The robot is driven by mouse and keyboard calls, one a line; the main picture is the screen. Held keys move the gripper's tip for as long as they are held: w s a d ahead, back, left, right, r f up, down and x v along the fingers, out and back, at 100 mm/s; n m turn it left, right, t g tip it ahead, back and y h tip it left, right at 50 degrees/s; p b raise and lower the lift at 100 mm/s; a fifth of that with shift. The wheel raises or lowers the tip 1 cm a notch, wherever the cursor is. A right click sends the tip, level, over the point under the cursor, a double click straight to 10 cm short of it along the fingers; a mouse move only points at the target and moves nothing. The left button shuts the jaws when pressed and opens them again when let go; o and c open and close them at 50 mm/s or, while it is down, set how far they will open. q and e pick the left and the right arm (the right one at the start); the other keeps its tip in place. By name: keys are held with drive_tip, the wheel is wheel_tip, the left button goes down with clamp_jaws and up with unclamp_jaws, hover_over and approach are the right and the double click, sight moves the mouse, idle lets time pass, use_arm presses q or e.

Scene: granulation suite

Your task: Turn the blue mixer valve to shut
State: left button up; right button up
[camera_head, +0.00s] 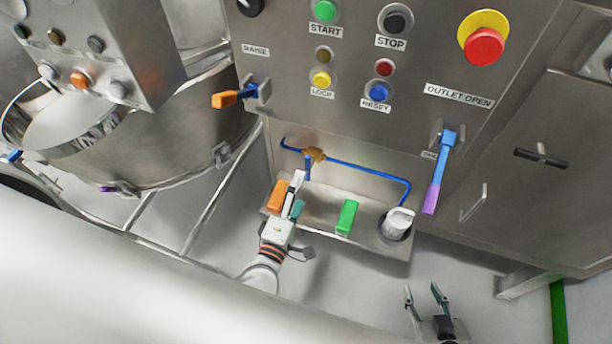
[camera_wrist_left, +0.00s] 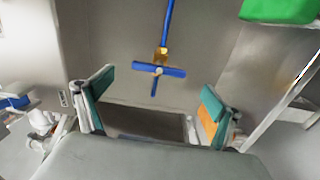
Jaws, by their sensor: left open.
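A small brass valve body (camera_head: 314,155) sits on thin blue piping (camera_head: 365,170) on the steel cabinet front. In the left wrist view the brass body (camera_wrist_left: 161,55) shows with a blue crossbar (camera_wrist_left: 172,71) in front of it. A separate blue lever with a purple end (camera_head: 441,165) hangs steeply down below the "OUTLET OPEN" label. My left gripper (camera_head: 294,195) is below the brass body, over the tray, open and empty; the left wrist view shows its fingers apart (camera_wrist_left: 156,98), with the crossbar ahead between them. My right gripper (camera_head: 425,291) is open at lower right.
A steel tray (camera_head: 325,218) below the piping holds an orange block (camera_head: 277,194), a green block (camera_head: 347,216) and a white cup-like item (camera_head: 398,223). An orange-and-blue lever (camera_head: 236,97) sticks out at upper left. A steel vessel (camera_head: 165,140) stands left.

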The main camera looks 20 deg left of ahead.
use_arm(q)
drive_tip(key=shift+s, duration=2.1)
drive_tip(key=s+d+f+m+g+h, duration=0.1)
drive_tip(key=s+d+m+g+h, duration=0.3)
drive_tip(key=m, duration=0.8)
drive_tip(key=s+a+f+m+g+y, duration=0.2)
drive_tip(key=s+a+f+m, duration=0.4)
drive_tip(key=m, duration=0.3)
drive_tip(key=shift+a+f+m+g, duration=0.4)
drive_tip(key=shift+a+g, duration=0.3)
drive_tip(key=shift+a, duration=0.2)
